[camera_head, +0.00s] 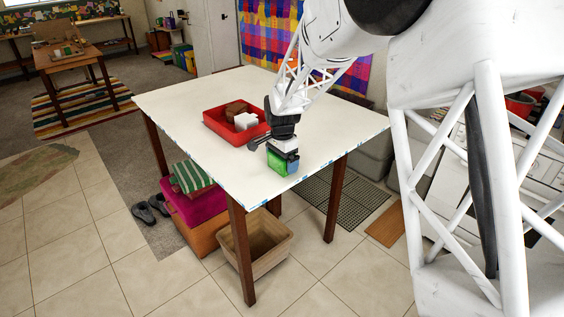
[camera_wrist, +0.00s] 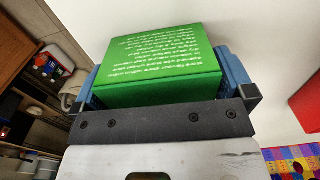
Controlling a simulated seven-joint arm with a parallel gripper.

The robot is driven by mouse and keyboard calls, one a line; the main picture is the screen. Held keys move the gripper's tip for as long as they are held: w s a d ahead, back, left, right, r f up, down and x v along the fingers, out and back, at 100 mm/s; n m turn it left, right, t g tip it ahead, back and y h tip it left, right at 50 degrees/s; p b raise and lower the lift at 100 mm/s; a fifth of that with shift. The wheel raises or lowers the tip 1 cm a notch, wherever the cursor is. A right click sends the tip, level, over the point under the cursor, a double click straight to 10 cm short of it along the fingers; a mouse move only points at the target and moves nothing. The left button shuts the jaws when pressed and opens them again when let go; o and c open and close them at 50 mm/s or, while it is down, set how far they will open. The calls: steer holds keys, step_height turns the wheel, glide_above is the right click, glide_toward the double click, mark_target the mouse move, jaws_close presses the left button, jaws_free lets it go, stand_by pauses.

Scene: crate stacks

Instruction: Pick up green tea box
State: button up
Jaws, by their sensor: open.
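The green tea box (camera_head: 278,163) stands on the white table close to its front edge. My gripper (camera_head: 284,160) is lowered over it from above. In the wrist view the green tea box (camera_wrist: 160,68) with white printed text fills the space between the blue fingers of my gripper (camera_wrist: 162,75), one finger on either side. The jaws are open around the box. Whether the fingers touch its sides cannot be told. The lower part of the box is hidden in the wrist view.
A red tray (camera_head: 212,123) holding a brown block (camera_head: 236,108) and a white block (camera_head: 246,121) is on the white table (camera_head: 185,97), left of my gripper. The left of the tabletop is clear. A wicker basket (camera_head: 240,262) stands on the floor below.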

steer(key=shift+c, duration=0.2)
steer(key=c, duration=0.6)
steer(key=shift+c, duration=0.2)
steer(key=shift+r, duration=0.15)
steer(key=shift+r, duration=1.4)
steer(key=shift+s+r, duration=0.2)
steer(key=shift+r, duration=0.1)
steer(key=s+d, duration=0.2)
steer(key=s, duration=0.5)
steer(key=s+d+r, duration=0.1)
steer(key=s+d, duration=0.1)
steer(key=s, duration=0.6)
steer(key=shift+d+r, duration=0.2)
steer(key=shift+d, duration=0.1)
